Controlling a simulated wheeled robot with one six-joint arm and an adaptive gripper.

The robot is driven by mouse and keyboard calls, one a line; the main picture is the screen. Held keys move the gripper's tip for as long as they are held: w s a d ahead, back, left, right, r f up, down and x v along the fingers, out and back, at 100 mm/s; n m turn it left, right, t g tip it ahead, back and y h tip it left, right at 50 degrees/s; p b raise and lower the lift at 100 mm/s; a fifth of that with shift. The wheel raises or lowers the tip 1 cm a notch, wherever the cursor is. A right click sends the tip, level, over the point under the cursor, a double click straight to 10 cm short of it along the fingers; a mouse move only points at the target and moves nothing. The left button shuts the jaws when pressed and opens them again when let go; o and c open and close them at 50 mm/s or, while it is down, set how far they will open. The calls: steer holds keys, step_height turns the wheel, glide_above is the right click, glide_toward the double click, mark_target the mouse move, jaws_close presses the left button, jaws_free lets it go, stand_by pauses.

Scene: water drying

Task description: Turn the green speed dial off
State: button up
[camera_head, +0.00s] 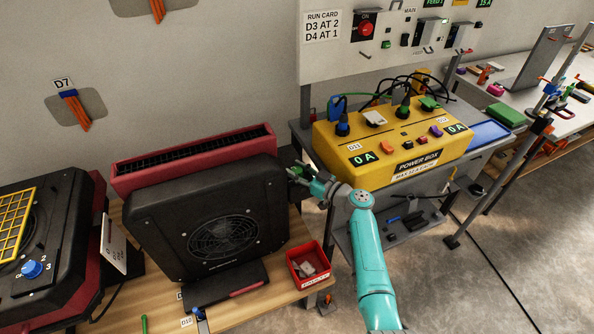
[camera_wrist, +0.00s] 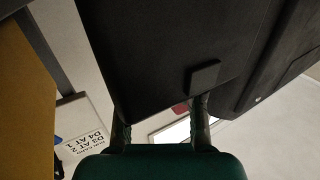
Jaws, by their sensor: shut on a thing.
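The black blower (camera_head: 225,215) with a round grille stands upright on the wooden bench. My gripper (camera_head: 297,174) is at its right side, reaching in from the right, and its jaws are shut on a small green part there that I take for the green speed dial. The fingers mostly cover the dial, and its marks cannot be read. In the wrist view, my gripper's fingers (camera_wrist: 160,125) run up to a black housing (camera_wrist: 160,50) that fills the middle. The dial itself cannot be made out there.
A red bin (camera_head: 308,262) sits on the bench below my arm. A yellow power box (camera_head: 385,150) with plugs and two "0 A" displays stands to the right. Another blower with a blue dial (camera_head: 33,268) is at the left. A red unit (camera_head: 190,165) stands behind.

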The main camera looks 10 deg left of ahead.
steer(key=o, duration=0.9)
steer(key=v, duration=1.2)
